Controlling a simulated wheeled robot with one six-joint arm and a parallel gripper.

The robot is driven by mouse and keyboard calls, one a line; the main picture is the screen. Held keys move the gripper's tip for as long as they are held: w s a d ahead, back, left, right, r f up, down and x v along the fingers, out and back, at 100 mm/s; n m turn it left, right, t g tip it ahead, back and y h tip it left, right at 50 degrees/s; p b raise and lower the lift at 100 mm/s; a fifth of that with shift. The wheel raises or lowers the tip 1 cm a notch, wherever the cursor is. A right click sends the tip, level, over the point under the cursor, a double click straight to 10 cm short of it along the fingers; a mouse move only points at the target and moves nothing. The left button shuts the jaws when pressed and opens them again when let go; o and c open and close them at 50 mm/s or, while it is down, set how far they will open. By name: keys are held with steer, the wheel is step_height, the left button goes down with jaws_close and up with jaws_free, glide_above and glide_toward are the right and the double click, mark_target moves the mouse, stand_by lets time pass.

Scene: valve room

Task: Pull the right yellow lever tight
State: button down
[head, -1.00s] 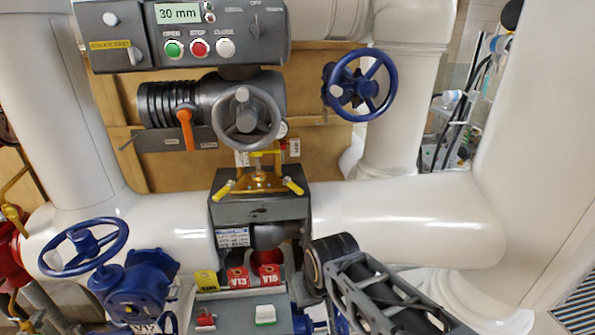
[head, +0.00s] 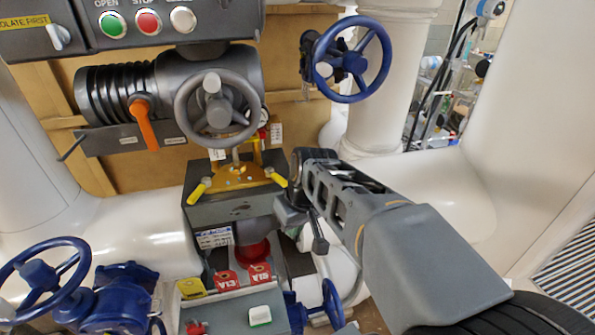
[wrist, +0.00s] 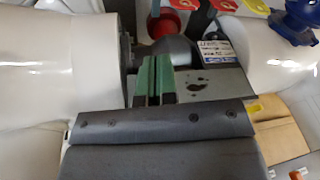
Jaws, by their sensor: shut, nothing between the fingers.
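The right yellow lever (head: 277,179) sticks out from the yellow bracket (head: 238,177) on top of a dark grey block (head: 225,209). The left yellow lever (head: 198,191) sits at the block's other side. My gripper (head: 285,210) is at the right side of the block, just below the right lever, and does not hold it. In the wrist view its green-padded fingers (wrist: 153,80) are shut and empty beside the block (wrist: 212,88). A small yellow tip (wrist: 254,108) shows at the right there, partly hidden by my gripper body. Whether my gripper touches the block I cannot tell.
A grey handwheel (head: 218,110) and orange lever (head: 145,124) are above the block. Blue handwheels stand upper right (head: 350,62) and lower left (head: 45,275). A white pipe (head: 125,237) runs behind. Red tags (head: 226,281) and a switch box (head: 243,312) are below.

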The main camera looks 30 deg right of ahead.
steer(key=w+d+r+n+y+p, duration=0.1)
steer(key=w+d+r+y+p, duration=0.1)
steer(key=w+d+r, duration=0.35)
steer(key=n+y+p, duration=0.2)
steer(key=n+y, duration=0.1)
glide_toward(278, 178)
steer(key=s+d, duration=0.2)
steer(key=d, duration=0.1)
steer(key=s+d, duration=0.1)
steer(key=shift+s+d+r, duration=0.15)
steer(key=shift+d+r, duration=0.15)
steer(key=shift+d, duration=0.05)
steer(key=shift+a, duration=0.1)
steer(key=p+x, duration=0.2)
steer(key=x, duration=0.8)
steer(key=shift+w, duration=0.2)
steer(key=shift+s+m+t+b, duration=0.1)
steer(key=shift+m+t+b, duration=0.3)
